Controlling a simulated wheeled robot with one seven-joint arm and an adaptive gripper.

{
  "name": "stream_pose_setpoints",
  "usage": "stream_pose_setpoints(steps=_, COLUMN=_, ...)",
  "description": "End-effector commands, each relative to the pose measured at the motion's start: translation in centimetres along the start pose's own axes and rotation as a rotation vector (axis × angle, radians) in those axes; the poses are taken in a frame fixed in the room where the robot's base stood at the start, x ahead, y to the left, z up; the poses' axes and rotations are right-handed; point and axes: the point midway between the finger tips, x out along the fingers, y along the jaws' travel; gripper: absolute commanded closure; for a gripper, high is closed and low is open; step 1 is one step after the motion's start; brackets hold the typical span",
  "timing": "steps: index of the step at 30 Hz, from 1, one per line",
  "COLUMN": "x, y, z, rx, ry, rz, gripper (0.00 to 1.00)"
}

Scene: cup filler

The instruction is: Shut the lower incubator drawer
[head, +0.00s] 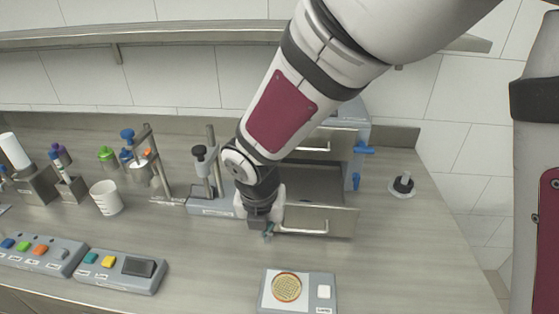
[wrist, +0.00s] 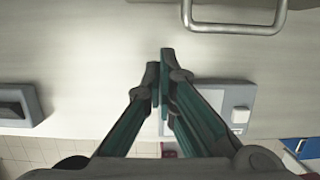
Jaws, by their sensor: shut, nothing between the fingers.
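The incubator (head: 367,130) is a grey-blue box at the back right of the bench, partly hidden behind my arm. Its lower drawer (head: 330,192) is pulled out toward the front, with a light front panel and a bar handle (head: 302,232). The handle also shows at the top right of the wrist view (wrist: 238,27). My gripper (head: 268,234) is shut and empty, pointing down by the left end of the drawer's handle. In the wrist view its fingertips (wrist: 162,85) are together, apart from the handle. I cannot tell if they touch the drawer in the head view.
A grey device with a round dish (head: 287,287) sits in front of the drawer. Button panels (head: 120,271) lie at front left. A stand (head: 210,205), a white cup (head: 107,198) and a tube rack (head: 70,190) stand left. A small black-topped piece (head: 403,184) stands right.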

Motion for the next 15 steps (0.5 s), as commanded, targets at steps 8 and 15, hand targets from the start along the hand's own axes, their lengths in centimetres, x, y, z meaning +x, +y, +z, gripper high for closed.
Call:
stream_pose_setpoints(steps=8, x=4.6, y=0.0, z=1.0, rx=0.006, ry=-0.002, rz=-0.001, gripper=1.0)
stream_pose_setpoints(steps=15, x=5.1, y=0.0, z=3.5, rx=0.004, ry=-0.001, rz=0.001, gripper=1.0)
